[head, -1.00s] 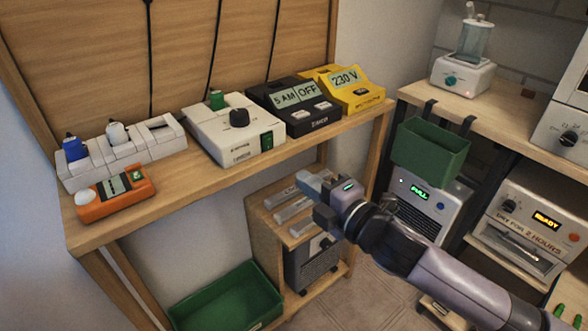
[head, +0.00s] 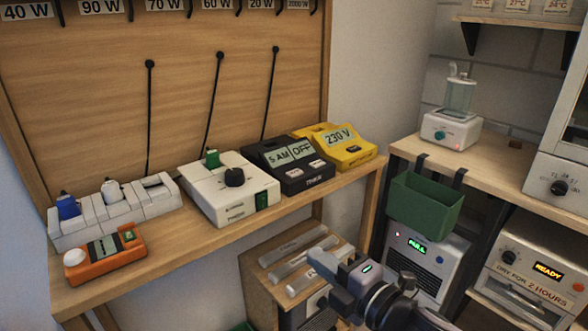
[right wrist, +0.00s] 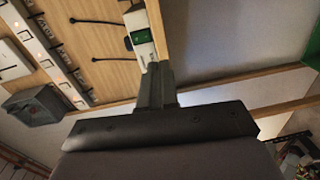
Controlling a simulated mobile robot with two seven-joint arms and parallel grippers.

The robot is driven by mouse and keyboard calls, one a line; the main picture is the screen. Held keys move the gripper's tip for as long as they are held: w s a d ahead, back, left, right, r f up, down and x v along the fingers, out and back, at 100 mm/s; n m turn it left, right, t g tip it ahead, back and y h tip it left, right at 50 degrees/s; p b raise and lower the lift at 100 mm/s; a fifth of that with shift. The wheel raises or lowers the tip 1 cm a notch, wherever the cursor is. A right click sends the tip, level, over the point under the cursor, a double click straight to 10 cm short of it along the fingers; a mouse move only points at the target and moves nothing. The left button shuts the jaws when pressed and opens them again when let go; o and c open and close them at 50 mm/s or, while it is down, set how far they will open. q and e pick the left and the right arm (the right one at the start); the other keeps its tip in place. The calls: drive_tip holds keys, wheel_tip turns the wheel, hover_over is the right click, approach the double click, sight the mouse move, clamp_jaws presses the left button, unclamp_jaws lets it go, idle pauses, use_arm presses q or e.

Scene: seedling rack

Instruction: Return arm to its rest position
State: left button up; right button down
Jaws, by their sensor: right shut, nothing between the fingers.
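My right gripper (head: 328,275) is in the lower middle of the head view, in front of the small wooden cart (head: 262,296) below the shelf. Its fingers are shut with nothing between them. In the right wrist view the closed dark fingers (right wrist: 156,86) point up towards the shelf edge, apart from it. The right forearm runs off the bottom of the head view. My left gripper is in neither view.
The wooden shelf (head: 205,238) carries a power strip (head: 112,213), an orange meter (head: 105,260), a white dimmer box (head: 228,190), a black timer (head: 290,168) and a yellow unit (head: 335,146). A green bin (head: 425,205) hangs from the right-hand bench.

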drive_tip(key=s+d+f+m+g+h+p, duration=0.1)
drive_tip(key=s+d+f+m+h+p, duration=0.2)
drive_tip(key=s+d+f+m, duration=0.3)
drive_tip(key=s+d+f+m+g+h+p, duration=0.2)
drive_tip(key=s+d+f+m+h, duration=0.3)
drive_tip(key=s+f+m, duration=0.8)
drive_tip(key=d+f+m, duration=0.1)
drive_tip(key=d+m, duration=0.1)
drive_tip(key=m, duration=0.1)
drive_tip(key=shift+f+m+g+p, duration=0.25)
drive_tip(key=shift+m+g+p, duration=0.05)
drive_tip(key=shift+p, duration=0.1)
drive_tip(key=shift+r, duration=0.1)
idle(0.5)
